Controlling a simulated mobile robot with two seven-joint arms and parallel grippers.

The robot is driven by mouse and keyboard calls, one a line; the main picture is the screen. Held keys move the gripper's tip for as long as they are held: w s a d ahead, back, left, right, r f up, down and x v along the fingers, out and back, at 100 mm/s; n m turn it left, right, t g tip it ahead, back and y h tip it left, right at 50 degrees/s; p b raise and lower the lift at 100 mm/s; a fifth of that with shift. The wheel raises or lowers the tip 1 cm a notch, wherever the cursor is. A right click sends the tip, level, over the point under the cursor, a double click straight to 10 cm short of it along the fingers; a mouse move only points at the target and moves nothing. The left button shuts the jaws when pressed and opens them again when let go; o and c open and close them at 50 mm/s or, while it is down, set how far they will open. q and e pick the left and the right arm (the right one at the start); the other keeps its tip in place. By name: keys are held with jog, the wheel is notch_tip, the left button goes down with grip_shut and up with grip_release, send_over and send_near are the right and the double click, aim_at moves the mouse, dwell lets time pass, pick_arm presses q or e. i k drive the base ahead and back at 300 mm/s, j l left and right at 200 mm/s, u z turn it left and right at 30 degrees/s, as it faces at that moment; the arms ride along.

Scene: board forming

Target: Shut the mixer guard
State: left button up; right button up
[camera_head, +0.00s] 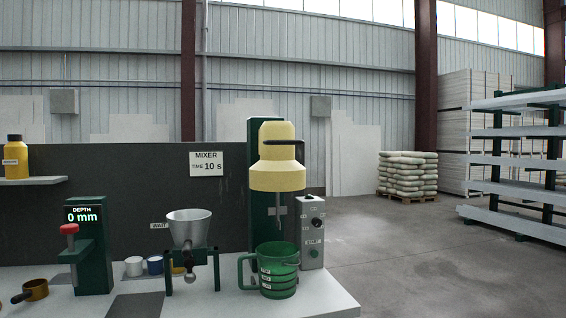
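The mixer has a yellow head (277,140) on a green column (263,220) at the right end of the bench. A dark bar (283,142) bends around the right side of the head. The head's lower part flares out, and a thin shaft hangs below it. I cannot tell for certain which part is the guard or how it stands. A green jug (279,270) with measuring labels is beneath the shaft. A grey control box (311,232) with a START label stands to its right. Neither of my grippers is in view.
A grey funnel (189,230) on a dark stand is left of the jug. Small white and blue cups, a brass scoop (35,290) and a green depth gauge (93,255) are further left. A yellow bottle (15,158) stands on a shelf. Floor right of the bench is clear.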

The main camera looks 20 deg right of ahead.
aim_at(277, 171)
jog(key=i+l, duration=0.35)
jog(key=i, duration=0.15)
jog(key=i+l, duration=0.4)
jog(key=i+z, duration=0.05)
jog(key=i, duration=0.05)
